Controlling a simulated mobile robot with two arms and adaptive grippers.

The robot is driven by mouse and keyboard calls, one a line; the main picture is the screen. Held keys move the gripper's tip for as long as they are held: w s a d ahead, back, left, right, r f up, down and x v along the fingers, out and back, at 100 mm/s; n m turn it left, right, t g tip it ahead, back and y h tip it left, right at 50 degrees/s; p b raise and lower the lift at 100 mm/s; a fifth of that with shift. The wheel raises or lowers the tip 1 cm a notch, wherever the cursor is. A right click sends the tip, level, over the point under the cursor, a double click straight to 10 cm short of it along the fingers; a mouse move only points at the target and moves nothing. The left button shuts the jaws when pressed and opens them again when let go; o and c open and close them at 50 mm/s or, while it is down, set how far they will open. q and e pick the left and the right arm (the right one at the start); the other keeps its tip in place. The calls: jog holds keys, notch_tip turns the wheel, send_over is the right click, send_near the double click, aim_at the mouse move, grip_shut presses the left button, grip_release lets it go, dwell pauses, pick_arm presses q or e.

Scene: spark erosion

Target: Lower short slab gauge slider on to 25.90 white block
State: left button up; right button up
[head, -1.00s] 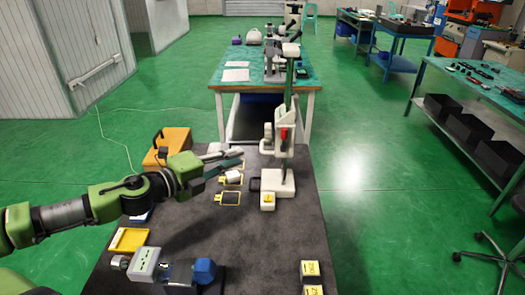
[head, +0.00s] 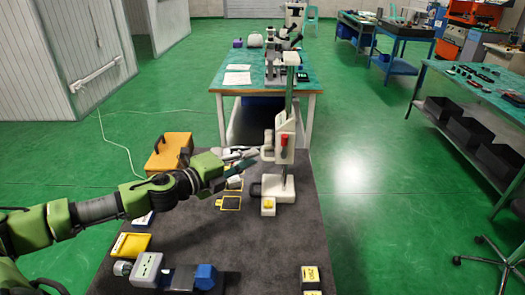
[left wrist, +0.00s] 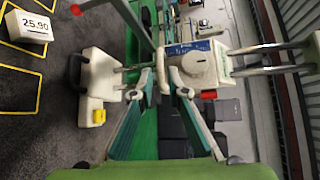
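The slab gauge (head: 285,145) stands upright on the dark table with a white base, a column and a white slider head. In the left wrist view its slider head (left wrist: 200,65) has a round knob, and its base (left wrist: 100,72) lies at the left. The white block marked 25.90 (left wrist: 28,27) lies on the mat near yellow outlines, apart from the gauge base. My left gripper (head: 257,155) is at the slider's left side. In the left wrist view its fingers (left wrist: 166,85) are spread, with a small white part of the slider near the tips; contact is unclear. My right gripper is out of view.
A small block with a yellow top (head: 268,206) sits at the front of the gauge base. An orange case (head: 170,151) stands at the back left of the table. A yellow tray (head: 131,245) and a vise-like device (head: 165,275) are at the front left. The table's right middle is clear.

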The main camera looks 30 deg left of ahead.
aim_at(262, 152)
pick_arm(q)
jog(key=p+x, duration=0.2)
jog(key=x, duration=0.3)
jog(key=shift+w+r+p, duration=0.1)
jog(key=shift+p, duration=0.3)
jog(key=shift+w+d+f, duration=0.15)
jog(key=shift+w+f, duration=0.05)
jog(key=shift+c, duration=0.5)
grip_shut()
